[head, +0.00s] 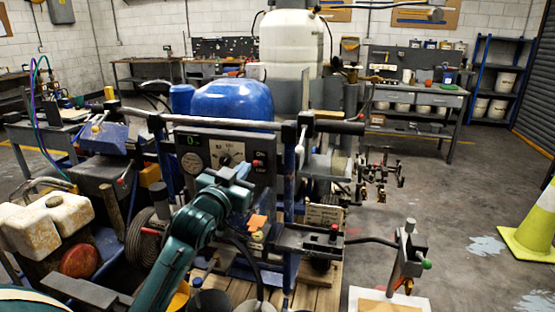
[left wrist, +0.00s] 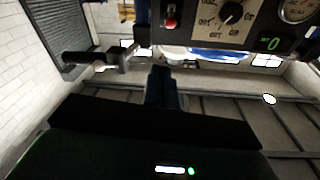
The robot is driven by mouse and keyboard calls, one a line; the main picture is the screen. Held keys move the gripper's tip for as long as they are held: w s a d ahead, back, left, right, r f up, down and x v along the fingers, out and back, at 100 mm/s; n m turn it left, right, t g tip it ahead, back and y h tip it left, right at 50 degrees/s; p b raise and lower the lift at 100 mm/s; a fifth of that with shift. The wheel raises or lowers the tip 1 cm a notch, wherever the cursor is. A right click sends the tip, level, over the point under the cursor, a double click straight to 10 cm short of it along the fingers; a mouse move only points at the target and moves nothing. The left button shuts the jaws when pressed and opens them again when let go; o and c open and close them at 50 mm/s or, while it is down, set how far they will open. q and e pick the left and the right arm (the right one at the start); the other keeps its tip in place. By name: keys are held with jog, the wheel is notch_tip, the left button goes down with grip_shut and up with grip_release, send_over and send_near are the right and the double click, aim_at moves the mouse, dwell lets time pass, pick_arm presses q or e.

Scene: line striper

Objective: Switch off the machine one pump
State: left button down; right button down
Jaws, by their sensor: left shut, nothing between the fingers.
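The line striper's control panel (head: 225,143) faces me in the head view, with a green digital display (head: 190,140), a round gauge (head: 194,155), a rotary dial (head: 226,158) and a small red switch (head: 257,164) at its right. My left gripper (head: 244,172) is in front of the panel's lower part, below and left of the red switch. In the left wrist view the panel appears upside down along the top, with the red switch (left wrist: 170,22) and dial (left wrist: 232,13). My left gripper (left wrist: 160,75) is shut and empty there, pointing toward the panel edge near the switch. My right gripper is not in view.
A blue tank (head: 232,100) and white tank (head: 292,40) stand behind the panel. A handlebar (head: 230,122) crosses above it. An engine (head: 45,225) is at left. A yellow-green cone (head: 535,232) stands at right, beside open floor (head: 470,200).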

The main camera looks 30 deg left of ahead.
pick_arm(q)
jog(key=shift+w+a+r, duration=0.2)
jog(key=shift+r, duration=0.55)
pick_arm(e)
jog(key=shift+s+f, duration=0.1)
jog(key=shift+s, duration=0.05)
pick_arm(q)
jog(key=r+p, duration=0.1)
jog(key=p, duration=0.1)
send_over(258, 163)
jog(key=f, duration=0.1)
jog(key=s+f, duration=0.1)
jog(key=shift+s+f, duration=0.15)
jog(key=shift+f, duration=0.25)
jog(key=shift+s+f, duration=0.2)
jog(key=shift+f, duration=0.45)
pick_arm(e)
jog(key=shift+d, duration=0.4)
